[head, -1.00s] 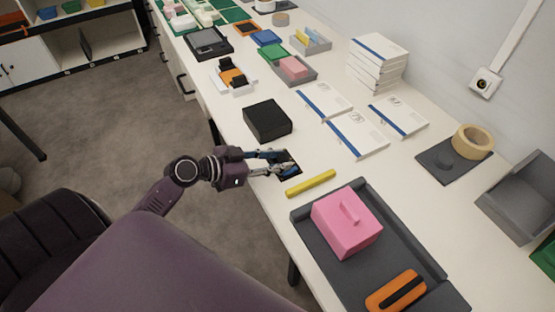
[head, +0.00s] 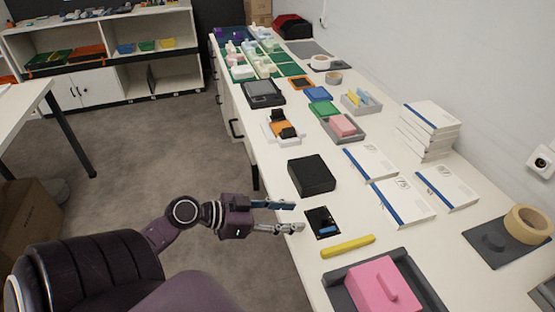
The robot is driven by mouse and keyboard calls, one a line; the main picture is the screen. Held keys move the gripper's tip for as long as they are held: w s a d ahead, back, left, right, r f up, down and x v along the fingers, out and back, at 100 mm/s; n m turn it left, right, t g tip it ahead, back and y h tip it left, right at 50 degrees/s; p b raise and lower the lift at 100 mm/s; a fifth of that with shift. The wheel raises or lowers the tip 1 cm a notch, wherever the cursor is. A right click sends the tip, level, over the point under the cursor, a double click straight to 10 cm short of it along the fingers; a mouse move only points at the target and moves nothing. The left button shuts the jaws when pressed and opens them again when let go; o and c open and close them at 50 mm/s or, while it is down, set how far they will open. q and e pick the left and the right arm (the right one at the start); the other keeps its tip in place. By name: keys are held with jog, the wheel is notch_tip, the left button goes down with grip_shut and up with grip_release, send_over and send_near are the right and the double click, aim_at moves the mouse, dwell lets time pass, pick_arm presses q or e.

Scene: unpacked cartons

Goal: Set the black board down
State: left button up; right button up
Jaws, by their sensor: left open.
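The black board (head: 320,217) is a small flat dark piece with a blue part on it. It lies flat on the white table near its front edge, between the black box and the yellow bar. My left gripper (head: 297,216) is open and empty, just left of the board at the table's edge. Its two fingers point right, and a small gap seems to separate them from the board. My right gripper is not in view.
A black box (head: 312,175) stands behind the board and a yellow bar (head: 348,246) lies in front of it. A pink box (head: 383,290) sits in a dark tray (head: 341,291). White cartons (head: 402,202) lie to the right. The table between them and the board is clear.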

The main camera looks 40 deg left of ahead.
pick_arm(q)
jog(key=shift+v, duration=1.8)
jog(key=s+a+f+n+g+y, duration=0.1)
jog(key=a+f+n+y, duration=0.15)
jog(key=f, duration=0.75)
jog(key=s+a+f+n+g+y, duration=0.1)
jog(key=a+f+n, duration=0.25)
jog(key=f, duration=0.65)
jog(key=s+d+f+g+y, duration=0.1)
jog(key=s+d+f+g, duration=0.1)
jog(key=s+f, duration=0.4)
jog(key=s+d+f+g+y, duration=0.1)
jog(key=s+f, duration=0.5)
jog(key=f, duration=0.6)
jog(key=s+d+f+g+y, duration=0.1)
jog(key=s+d+f+g, duration=0.2)
jog(key=s+f, duration=0.3)
notch_tip(320, 180, down, 4)
jog(key=shift+f+n, duration=0.1)
jog(key=shift+n, duration=0.3)
jog(key=shift+o, duration=0.5)
jog(key=s+d+f+m+g, duration=0.2)
jog(key=s+d+f+m, duration=0.1)
jog(key=s+d+f, duration=0.4)
jog(key=s+d, duration=0.3)
jog(key=s, duration=0.2)
jog(key=shift+s+f+g, duration=0.15)
jog(key=shift+f+g, duration=0.15)
jog(key=shift+f, duration=0.1)
